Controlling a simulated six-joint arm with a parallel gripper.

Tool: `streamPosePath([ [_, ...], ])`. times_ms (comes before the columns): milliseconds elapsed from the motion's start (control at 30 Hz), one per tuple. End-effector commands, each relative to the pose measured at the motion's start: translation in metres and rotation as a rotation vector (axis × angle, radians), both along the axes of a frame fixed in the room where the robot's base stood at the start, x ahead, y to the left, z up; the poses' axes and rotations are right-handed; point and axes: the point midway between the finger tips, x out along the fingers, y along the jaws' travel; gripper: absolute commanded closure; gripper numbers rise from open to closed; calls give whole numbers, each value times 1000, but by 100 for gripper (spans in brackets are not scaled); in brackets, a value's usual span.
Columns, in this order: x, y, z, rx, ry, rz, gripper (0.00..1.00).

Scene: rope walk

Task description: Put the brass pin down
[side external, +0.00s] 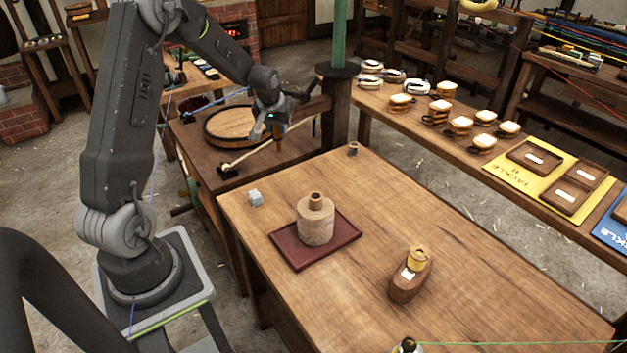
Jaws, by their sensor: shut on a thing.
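My gripper (277,122) hangs near the far left corner of the wooden table, over the side bench and its round wooden lid. It is shut on the brass pin (281,140), a small brownish-gold upright piece below the fingers. The pin's upper part is hidden by the gripper. I cannot tell its exact height above the bench.
A mallet (245,157) lies on the side bench. A post (337,105) stands just right of my gripper.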

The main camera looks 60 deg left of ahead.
Motion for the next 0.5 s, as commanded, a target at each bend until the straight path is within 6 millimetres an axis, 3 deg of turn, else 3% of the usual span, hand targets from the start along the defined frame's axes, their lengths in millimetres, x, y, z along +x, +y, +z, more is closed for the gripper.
streamPosePath([
  [67, -12, 8, 1, 2, -2, 8, 100],
  [167, -13, 7, -3, 5, -3, 7, 100],
  [500, 42, -35, -46, 4, -2, 2, 100],
])
